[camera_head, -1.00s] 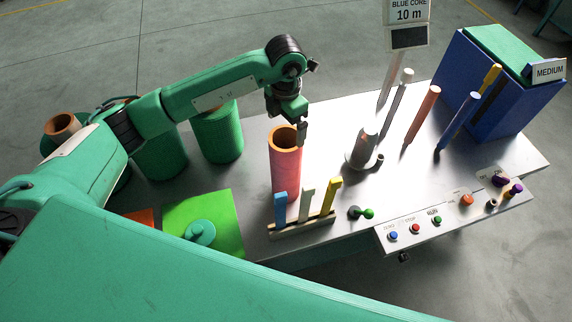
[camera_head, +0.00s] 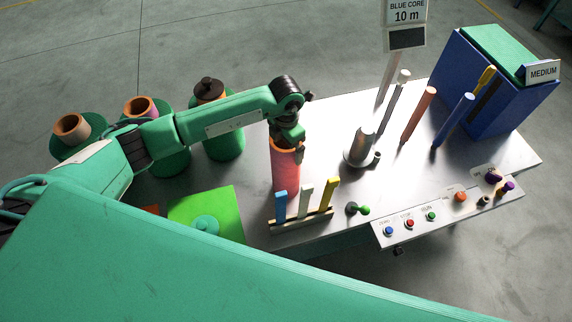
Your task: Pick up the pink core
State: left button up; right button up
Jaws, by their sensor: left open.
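The pink core (camera_head: 285,172) is an upright hollow cylinder, pinkish red outside with an orange rim. It stands on the grey metal table (camera_head: 345,185), behind a small rack. My left gripper (camera_head: 299,152) is open at the top of the core, over its right rim. The wrist hides part of the core's opening. I cannot tell whether the fingers touch the wall or straddle it. My right gripper is not in view.
The rack (camera_head: 302,224) holds blue, white and yellow strips close in front of the core. Green drums (camera_head: 224,140) with cores stand at the left. Rods stand to the right, near a blue box (camera_head: 480,85). A button panel (camera_head: 440,215) lines the front right edge.

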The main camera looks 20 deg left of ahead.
pick_arm(q)
jog(key=c, duration=1.6)
jog(key=shift+c, duration=0.6)
jog(key=shift+r, duration=0.15)
